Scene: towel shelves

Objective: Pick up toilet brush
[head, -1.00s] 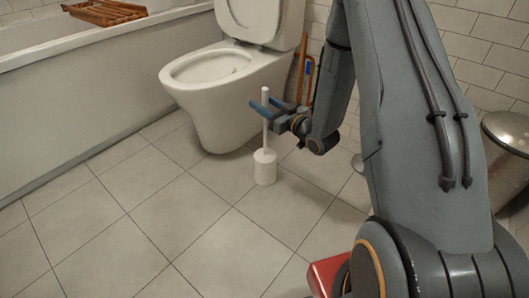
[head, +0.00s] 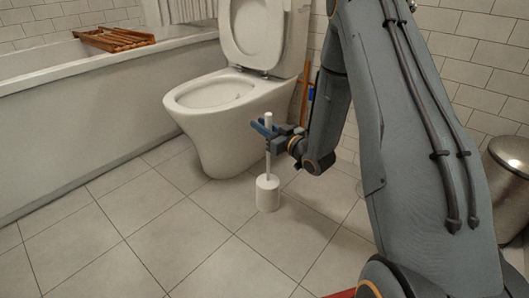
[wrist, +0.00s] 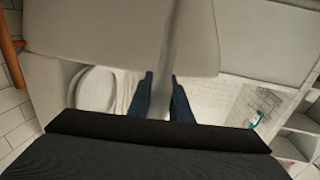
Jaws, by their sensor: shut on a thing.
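The white toilet brush (head: 268,160) stands upright in front of the toilet, its white holder (head: 267,193) at the bottom. My gripper (head: 265,128) is shut on the brush handle, just below its top. In the wrist view the handle (wrist: 168,60) runs as a blurred grey bar between the two blue fingers of my gripper (wrist: 161,95). The holder appears to be at floor level; I cannot tell whether the brush head is raised inside it.
The toilet (head: 220,110) stands close behind the brush. A bathtub (head: 80,110) runs along the left with a wooden rack (head: 113,39) on it. A metal bin (head: 507,180) is at the right. The tiled floor (head: 130,230) in front and to the left is clear.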

